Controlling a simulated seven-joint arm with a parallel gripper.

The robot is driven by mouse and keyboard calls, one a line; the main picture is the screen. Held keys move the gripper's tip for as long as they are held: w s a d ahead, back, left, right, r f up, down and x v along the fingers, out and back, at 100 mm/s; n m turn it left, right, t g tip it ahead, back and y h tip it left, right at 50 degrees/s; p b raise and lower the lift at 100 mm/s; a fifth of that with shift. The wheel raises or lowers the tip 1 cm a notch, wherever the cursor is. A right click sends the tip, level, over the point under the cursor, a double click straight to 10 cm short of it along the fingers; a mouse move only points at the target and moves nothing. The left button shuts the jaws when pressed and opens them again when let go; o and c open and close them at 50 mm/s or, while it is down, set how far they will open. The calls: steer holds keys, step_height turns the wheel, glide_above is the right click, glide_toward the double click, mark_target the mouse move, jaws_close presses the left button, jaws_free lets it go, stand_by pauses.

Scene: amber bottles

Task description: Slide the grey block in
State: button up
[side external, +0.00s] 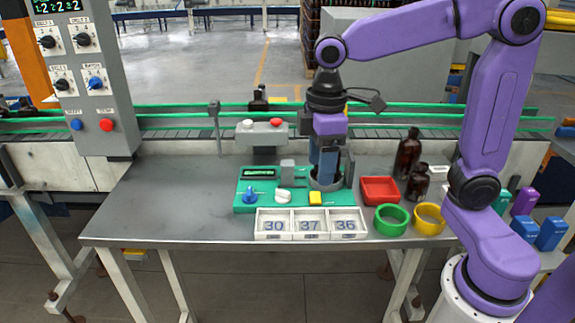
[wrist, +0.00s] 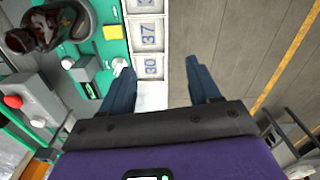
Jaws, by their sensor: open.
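A grey block (side external: 288,172) stands upright on the green panel (side external: 243,206), right of a dark slot. My gripper (side external: 325,168) points down over the right side of the panel, near a round grey holder (side external: 318,185). In the wrist view my gripper (wrist: 163,86) has its two blue fingers wide apart, with nothing between them. I cannot tell its exact height above the panel.
The panel has a blue knob (side external: 250,195), a white knob (side external: 283,196) and a yellow button (side external: 315,198). A numbered white tray (side external: 309,211) lies in front. A red tray (side external: 380,190), green ring (side external: 391,218), yellow ring (side external: 429,217) and amber bottles (side external: 408,152) stand right. Left table is clear.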

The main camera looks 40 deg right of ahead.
steer(key=w+d+r+m, duration=0.1)
steer(key=w+d+r, duration=0.15)
steer(key=w, duration=0.65)
glide_toward(287, 163)
steer(key=shift+m, duration=0.4)
step_height(287, 163, down, 11)
steer(key=shift+w+r, duration=0.1)
jaws_close()
steer(key=shift+s+d, duration=1.4)
steer(key=shift+d, duration=0.1)
